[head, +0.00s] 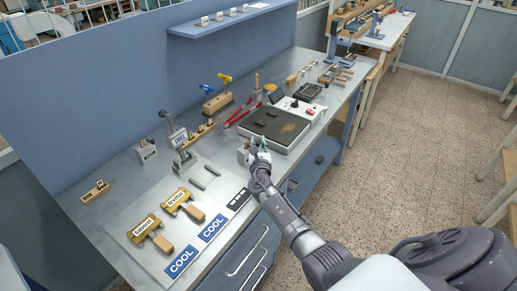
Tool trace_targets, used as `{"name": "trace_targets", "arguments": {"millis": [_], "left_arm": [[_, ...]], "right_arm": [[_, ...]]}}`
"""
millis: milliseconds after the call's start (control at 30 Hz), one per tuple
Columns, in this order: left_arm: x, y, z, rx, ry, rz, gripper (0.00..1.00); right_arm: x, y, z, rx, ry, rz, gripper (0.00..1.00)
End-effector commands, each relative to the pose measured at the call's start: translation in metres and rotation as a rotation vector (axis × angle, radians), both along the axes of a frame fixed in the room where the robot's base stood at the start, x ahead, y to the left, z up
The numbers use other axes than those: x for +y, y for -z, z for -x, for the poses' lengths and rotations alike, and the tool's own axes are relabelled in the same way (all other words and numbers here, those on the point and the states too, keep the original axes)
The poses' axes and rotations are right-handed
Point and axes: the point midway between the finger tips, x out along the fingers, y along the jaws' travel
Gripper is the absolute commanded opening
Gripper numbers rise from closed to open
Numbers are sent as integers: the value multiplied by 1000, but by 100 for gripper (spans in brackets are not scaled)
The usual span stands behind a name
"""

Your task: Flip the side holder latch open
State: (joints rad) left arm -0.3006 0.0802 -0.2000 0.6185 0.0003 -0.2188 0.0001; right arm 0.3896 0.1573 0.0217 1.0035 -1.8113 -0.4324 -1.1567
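My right gripper (260,143) reaches over the front of the metal workbench, at the left front corner of the dark hot plate. It is small and seen from behind, so I cannot tell whether its fingers are open or shut. A small grey block (243,155) sits just left of the fingers, partly covered by them. I cannot tell whether they touch, or whether this block is the side holder. A similar grey block (147,149) with a small fitting on top stands farther left. No latch can be made out clearly. My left gripper is out of view.
The hot plate (275,125) with its white control box (303,108) is right of the gripper. A hand press (182,145), red-handled pliers (240,112), wooden-handled stamps (183,202) and blue COOL plates (213,228) lie around. The bench front has drawer handles (245,262).

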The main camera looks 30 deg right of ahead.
Motion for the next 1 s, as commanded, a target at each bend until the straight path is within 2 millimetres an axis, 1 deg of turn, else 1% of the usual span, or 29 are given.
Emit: {"name": "trace_targets", "arguments": {"millis": [167,400,500,600,733,1000], "left_arm": [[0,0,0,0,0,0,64],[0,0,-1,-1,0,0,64],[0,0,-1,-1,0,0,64],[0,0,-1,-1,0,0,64],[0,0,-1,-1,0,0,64],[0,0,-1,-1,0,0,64]], "right_arm": [[12,3,19,1,-2,-5,24],[36,2,65,2,-2,-2,24],[45,1,81,2,0,-3,24],[51,1,93,2,0,0,24],[56,1,102,1,1,0,24],[57,1,104,1,0,0,24]]}}
